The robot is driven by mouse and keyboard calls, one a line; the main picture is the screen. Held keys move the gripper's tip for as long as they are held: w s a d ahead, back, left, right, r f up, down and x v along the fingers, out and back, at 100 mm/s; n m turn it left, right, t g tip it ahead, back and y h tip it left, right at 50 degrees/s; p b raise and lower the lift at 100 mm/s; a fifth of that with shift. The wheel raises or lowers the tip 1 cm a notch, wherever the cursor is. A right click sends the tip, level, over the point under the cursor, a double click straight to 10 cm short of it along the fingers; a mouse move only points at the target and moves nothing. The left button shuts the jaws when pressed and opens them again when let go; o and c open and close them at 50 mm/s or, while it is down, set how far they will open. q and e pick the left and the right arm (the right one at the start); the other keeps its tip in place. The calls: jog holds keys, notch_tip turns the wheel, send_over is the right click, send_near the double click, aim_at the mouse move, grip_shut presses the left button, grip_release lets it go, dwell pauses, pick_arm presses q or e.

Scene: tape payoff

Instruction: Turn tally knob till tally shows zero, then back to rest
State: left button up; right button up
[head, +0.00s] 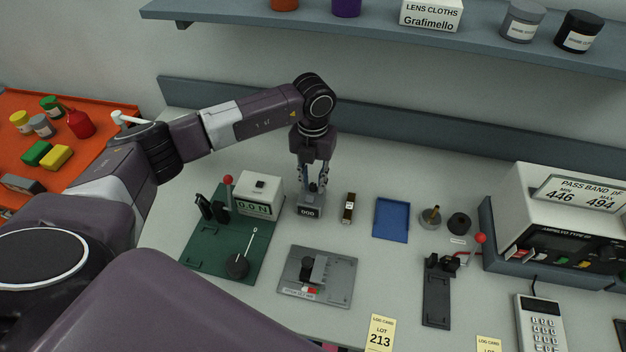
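The tally (308,212) is a small grey box on the bench, and its window appears to read 000. Its knob is at the top of the box, mostly hidden by my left gripper (313,186). My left gripper points straight down over the tally, with its two fingers on either side of the knob. The fingers stand apart, but at this size I cannot tell whether they touch the knob. My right gripper is not in view.
Left of the tally is a green plate (205,250) with a force display (257,208) and a red-knobbed lever. A grey fixture plate (335,272) lies in front. A small dark block (348,208) and a blue tray (392,220) lie to the right. A shelf (370,30) runs above.

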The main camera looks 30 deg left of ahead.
pick_arm(q)
grip_shut()
jog(key=shift+f+n+b, duration=0.15)
jog(key=shift+n+b, duration=0.65)
jog(key=shift+n, duration=0.2)
jog(key=shift+r+n+b, duration=0.2)
jog(key=shift+n+b, duration=0.25)
jog(key=shift+n, duration=0.95)
jog(key=shift+o, duration=1.8)
grip_release()
